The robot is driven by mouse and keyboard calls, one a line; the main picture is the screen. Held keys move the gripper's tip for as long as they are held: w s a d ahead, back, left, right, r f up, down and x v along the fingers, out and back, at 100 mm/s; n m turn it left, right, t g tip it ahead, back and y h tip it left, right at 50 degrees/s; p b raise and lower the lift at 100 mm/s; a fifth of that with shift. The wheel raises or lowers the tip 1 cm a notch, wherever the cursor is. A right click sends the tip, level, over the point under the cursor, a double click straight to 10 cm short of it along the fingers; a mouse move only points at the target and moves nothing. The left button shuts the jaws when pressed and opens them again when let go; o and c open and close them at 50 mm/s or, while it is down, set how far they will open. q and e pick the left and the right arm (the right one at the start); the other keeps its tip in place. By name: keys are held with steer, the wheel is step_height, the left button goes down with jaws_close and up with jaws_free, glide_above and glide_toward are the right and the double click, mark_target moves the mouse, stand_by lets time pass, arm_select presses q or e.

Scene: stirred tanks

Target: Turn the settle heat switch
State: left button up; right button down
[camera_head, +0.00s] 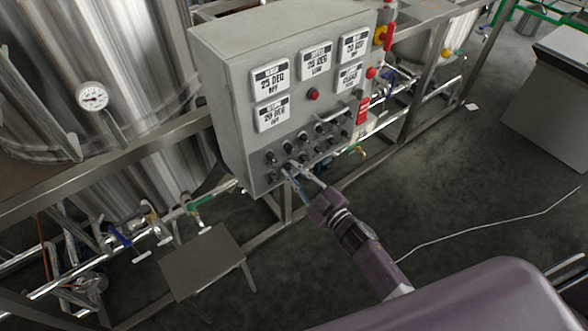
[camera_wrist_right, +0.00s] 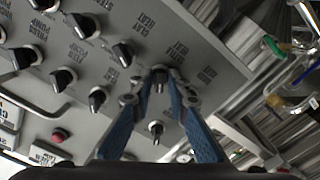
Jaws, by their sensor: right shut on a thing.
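A grey control cabinet (camera_head: 225,80) carries rows of black rotary switches on its lower front. My right gripper (camera_head: 289,168) is at the lower left of these rows. In the right wrist view, the blue fingers of my right gripper (camera_wrist_right: 160,88) are closed around a black switch knob (camera_wrist_right: 160,74). Another black switch (camera_wrist_right: 156,128) lies between the fingers, nearer the wrist, apart from the tips. My left gripper is not in view.
More black switches sit close by, such as one (camera_wrist_right: 98,98) left of the fingers. Several white displays (camera_head: 271,113) and a red button (camera_head: 313,94) are above. A metal step (camera_head: 203,262) stands at lower left. Floor at the right is mostly open, with a thin white cable.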

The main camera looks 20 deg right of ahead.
steer(key=shift+m+p, duration=0.3)
steer(key=shift+m, duration=0.9)
steer(key=shift+f, duration=0.1)
steer(key=c, duration=2.1)
jaws_free()
steer(key=shift+s+d, duration=0.1)
steer(key=shift+s, duration=0.1)
steer(key=v, duration=1.1)
steer(key=shift+s, duration=0.35)
